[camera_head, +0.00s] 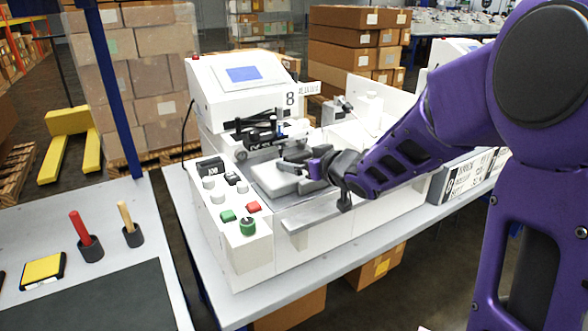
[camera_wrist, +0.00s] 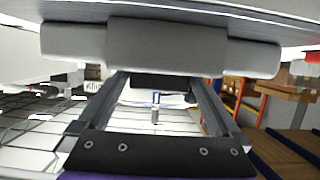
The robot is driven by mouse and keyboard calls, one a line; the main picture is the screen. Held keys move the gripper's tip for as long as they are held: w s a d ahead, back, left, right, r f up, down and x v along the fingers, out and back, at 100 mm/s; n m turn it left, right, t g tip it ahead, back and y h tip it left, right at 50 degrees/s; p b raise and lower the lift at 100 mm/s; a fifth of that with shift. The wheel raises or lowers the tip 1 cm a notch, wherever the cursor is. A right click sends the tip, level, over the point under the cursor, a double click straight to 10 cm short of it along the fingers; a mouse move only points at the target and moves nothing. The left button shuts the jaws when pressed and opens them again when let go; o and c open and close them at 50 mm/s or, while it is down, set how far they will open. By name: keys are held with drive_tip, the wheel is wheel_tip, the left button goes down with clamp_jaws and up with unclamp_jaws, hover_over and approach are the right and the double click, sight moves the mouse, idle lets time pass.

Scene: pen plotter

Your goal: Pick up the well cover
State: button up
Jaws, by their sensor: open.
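What seems to be the well cover is a light grey flat piece (camera_head: 272,179) on the bed of the white plotter (camera_head: 236,248) in the head view. My gripper (camera_head: 308,170) is low over the bed at its right edge; arm and wrist hide part of that area. In the wrist view my gripper (camera_wrist: 160,78) has its two fingers wide apart. A grey rounded bar (camera_wrist: 160,45) spans across just beyond the fingertips; it may be the cover's edge, but I cannot tell. I cannot tell whether the fingers touch it.
A green knob (camera_head: 248,227) and red and green buttons sit at the plotter's front left. Its raised screen housing (camera_head: 242,77) stands behind. A side bench (camera_head: 160,210) at left holds a red-handled tool (camera_head: 81,229) and a yellow pad (camera_head: 42,270).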

drive_tip(key=shift+c, duration=0.3)
drive_tip(key=c, duration=1.1)
